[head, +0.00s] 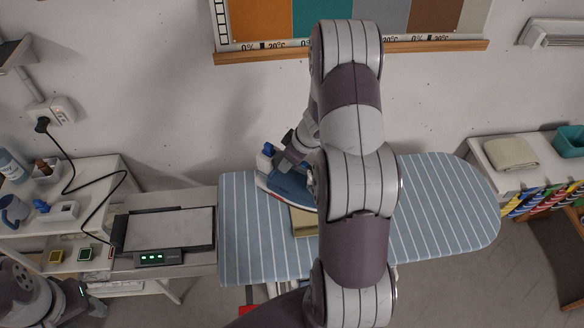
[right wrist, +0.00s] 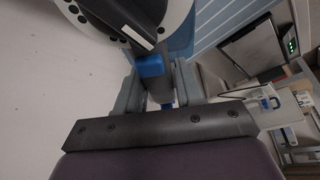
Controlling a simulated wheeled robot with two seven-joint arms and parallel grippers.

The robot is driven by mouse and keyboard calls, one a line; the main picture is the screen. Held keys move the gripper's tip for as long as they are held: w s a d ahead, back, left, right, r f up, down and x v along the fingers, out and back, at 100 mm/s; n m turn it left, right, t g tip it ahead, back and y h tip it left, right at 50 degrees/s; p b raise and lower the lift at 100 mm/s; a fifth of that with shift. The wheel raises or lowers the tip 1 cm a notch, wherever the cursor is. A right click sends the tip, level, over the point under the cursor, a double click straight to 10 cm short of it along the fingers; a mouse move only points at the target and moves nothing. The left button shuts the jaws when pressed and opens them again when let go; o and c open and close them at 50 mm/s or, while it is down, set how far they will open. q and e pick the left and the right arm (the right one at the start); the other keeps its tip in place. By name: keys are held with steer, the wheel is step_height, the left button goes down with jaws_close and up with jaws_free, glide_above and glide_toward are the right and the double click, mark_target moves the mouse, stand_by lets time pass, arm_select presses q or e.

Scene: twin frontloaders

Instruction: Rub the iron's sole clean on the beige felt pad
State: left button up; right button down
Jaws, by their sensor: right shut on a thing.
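The blue iron (head: 285,188) is over the far left part of the striped ironing board (head: 440,205), partly covered by my right arm. The beige felt pad (head: 303,223) lies on the board just in front of the iron, its right side hidden by my arm. My right gripper (head: 297,152) is shut on the iron's handle; the right wrist view shows the fingers on either side of a grey handle with a blue part (right wrist: 150,66). The sole faces away, and I cannot tell whether it touches the pad. My left gripper (head: 85,302) is low at the left edge, its fingers unclear.
A flat grey plate device (head: 172,228) with green lights stands left of the board. A side table holds a mug (head: 12,211), bottles and small blocks, with a black cord above. At the right, a shelf holds a folded cloth (head: 510,153) and a teal bin (head: 570,141). The board's right half is clear.

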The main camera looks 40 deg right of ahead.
mark_target(292, 189)
steer(key=shift+s+r+n+y, duration=0.15)
steer(key=shift+s+n+y, duration=0.25)
steer(key=shift+n, duration=0.4)
steer(key=s+n+g, duration=0.1)
steer(key=n, duration=0.1)
steer(key=s+a+n+y+p, duration=0.1)
steer(key=n, duration=0.1)
steer(key=shift+s+a+f+n+g, duration=0.2)
steer(key=shift+n+g, duration=0.2)
steer(key=shift+s+a+n+g+y, duration=0.3)
steer(key=shift+s+a+n, duration=0.1)
steer(key=shift+n, duration=0.3)
steer(key=shift+a, duration=0.2)
steer(key=shift+r, duration=0.1)
